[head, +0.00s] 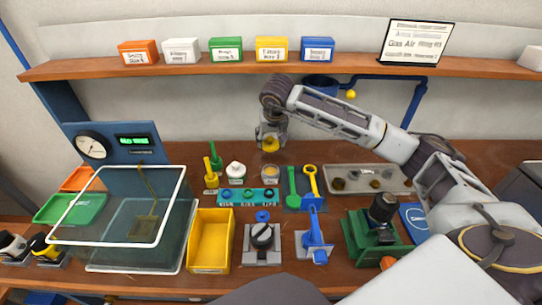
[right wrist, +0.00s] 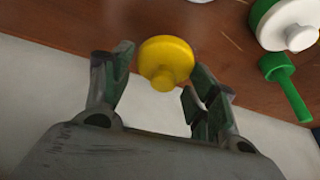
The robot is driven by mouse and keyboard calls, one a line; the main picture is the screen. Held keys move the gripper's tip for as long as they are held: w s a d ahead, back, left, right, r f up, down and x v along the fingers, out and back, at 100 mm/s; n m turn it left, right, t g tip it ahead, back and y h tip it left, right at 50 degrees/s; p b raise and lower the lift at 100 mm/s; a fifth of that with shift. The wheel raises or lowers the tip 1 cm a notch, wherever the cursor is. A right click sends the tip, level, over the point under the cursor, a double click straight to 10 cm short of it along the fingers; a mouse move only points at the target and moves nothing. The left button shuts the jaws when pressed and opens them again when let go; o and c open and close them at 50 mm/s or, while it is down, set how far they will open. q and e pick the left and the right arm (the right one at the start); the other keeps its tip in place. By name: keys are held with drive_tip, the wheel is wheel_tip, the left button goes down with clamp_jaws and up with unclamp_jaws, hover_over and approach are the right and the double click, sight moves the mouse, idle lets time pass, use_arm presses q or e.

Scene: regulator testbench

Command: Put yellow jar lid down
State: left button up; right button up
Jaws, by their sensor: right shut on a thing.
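The yellow jar lid (right wrist: 166,58), a round disc with a small knob, sits between the two fingers of my right gripper (right wrist: 160,72). In the head view my right gripper (head: 270,138) points down and is shut on the lid (head: 270,145), holding it above the back of the bench. A small open jar (head: 270,172) with tan contents stands below it, apart from the lid. My left gripper is not in view.
A white-topped jar (head: 235,170) and a green upright tool (head: 215,156) stand left of the open jar. Green and yellow spoon-like tools (head: 310,180) lie to its right. A grey tray (head: 350,190) with small parts is farther right. A shelf (head: 200,68) runs above.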

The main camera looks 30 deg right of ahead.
sight(272, 142)
wheel_tip(272, 142, down, 2)
drive_tip(key=shift+f, duration=0.8)
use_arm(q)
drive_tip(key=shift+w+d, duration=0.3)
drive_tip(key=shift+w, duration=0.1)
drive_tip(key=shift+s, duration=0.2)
